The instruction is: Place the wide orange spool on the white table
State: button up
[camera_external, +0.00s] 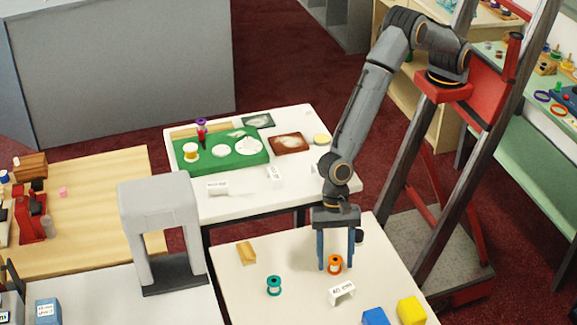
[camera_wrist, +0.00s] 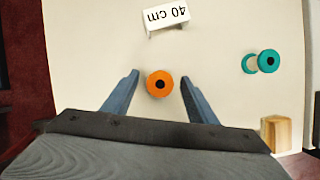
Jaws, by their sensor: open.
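An orange spool (camera_external: 335,265) stands upright on the near white table (camera_external: 240,290). It also shows from above in the wrist view (camera_wrist: 160,84), between my fingertips. My gripper (camera_external: 336,262) points down over it with its two blue fingers apart, one on each side of the spool. In the wrist view my gripper (camera_wrist: 158,88) shows a gap between each finger and the spool. A second white table (camera_external: 240,205) stands behind the near one. I cannot tell from these frames which white table is meant.
A teal spool (camera_external: 274,285) and a wooden block (camera_external: 246,252) are to the left. A white "40 cm" sign (camera_external: 342,292) stands in front of the orange spool. Blue (camera_external: 376,317) and yellow (camera_external: 411,311) blocks are at the near edge. A green board (camera_external: 222,150) lies on the far table.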

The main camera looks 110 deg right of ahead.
jog(key=shift+a+f, duration=0.15)
jog(key=shift+f, duration=0.3)
jog(key=c, duration=1.2)
jog(key=shift+r, duration=0.15)
